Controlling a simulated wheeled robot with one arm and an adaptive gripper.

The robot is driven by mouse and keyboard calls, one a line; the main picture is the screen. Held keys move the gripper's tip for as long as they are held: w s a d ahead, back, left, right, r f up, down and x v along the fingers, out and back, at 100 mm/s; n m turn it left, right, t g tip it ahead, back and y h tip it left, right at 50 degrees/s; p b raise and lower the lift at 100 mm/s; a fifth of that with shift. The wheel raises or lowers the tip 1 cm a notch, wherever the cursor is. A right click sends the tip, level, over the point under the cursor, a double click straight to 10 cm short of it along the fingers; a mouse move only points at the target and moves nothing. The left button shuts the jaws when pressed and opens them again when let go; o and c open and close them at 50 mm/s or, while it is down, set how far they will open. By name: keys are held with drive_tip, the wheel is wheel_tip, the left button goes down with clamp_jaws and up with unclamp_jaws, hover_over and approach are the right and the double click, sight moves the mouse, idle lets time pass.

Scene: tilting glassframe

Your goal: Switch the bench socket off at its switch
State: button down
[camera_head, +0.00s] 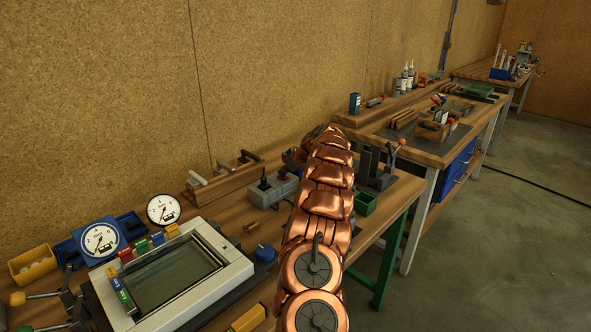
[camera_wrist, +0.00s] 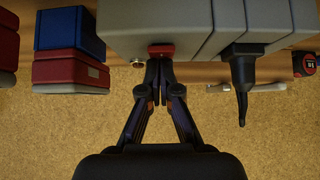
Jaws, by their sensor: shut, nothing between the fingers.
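The bench socket is a grey block (camera_wrist: 135,22) at the top of the wrist view. A small red switch (camera_wrist: 161,50) sits on its edge. A black plug (camera_wrist: 243,70) with a cable is in the socket to the right. My gripper (camera_wrist: 160,66) is shut and empty, its fingertips right at the red switch. I cannot tell whether they touch it, or which way the switch is set. In the head view the grey socket (camera_head: 265,194) with black plugs stands on the bench left of my copper arm, which hides my fingertips.
In the wrist view, blue (camera_wrist: 70,32) and red (camera_wrist: 70,72) blocks stand left of the socket. In the head view, a wooden rack (camera_head: 225,180), gauges (camera_head: 100,239) and a framed glass panel (camera_head: 175,275) occupy the bench. A black clamp stand (camera_head: 378,172) is right of my arm.

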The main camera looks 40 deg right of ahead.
drive_tip(key=shift+s+f, duration=0.1)
drive_tip(key=shift+f, duration=0.25)
drive_tip(key=shift+a+f, duration=0.1)
drive_tip(key=shift+w+r, duration=0.25)
drive_tip(key=shift+w, duration=0.6)
drive_tip(key=shift+r, duration=0.1)
drive_tip(key=shift+w+r, duration=0.15)
drive_tip(key=shift+r, duration=0.85)
drive_tip(key=shift+w+r, duration=0.1)
drive_tip(key=shift+r, duration=0.85)
drive_tip(key=b+v, duration=0.3)
drive_tip(key=v, duration=0.7)
drive_tip(key=shift+w+r, duration=0.35)
drive_tip(key=shift+r, duration=0.05)
drive_tip(key=shift+a, duration=0.15)
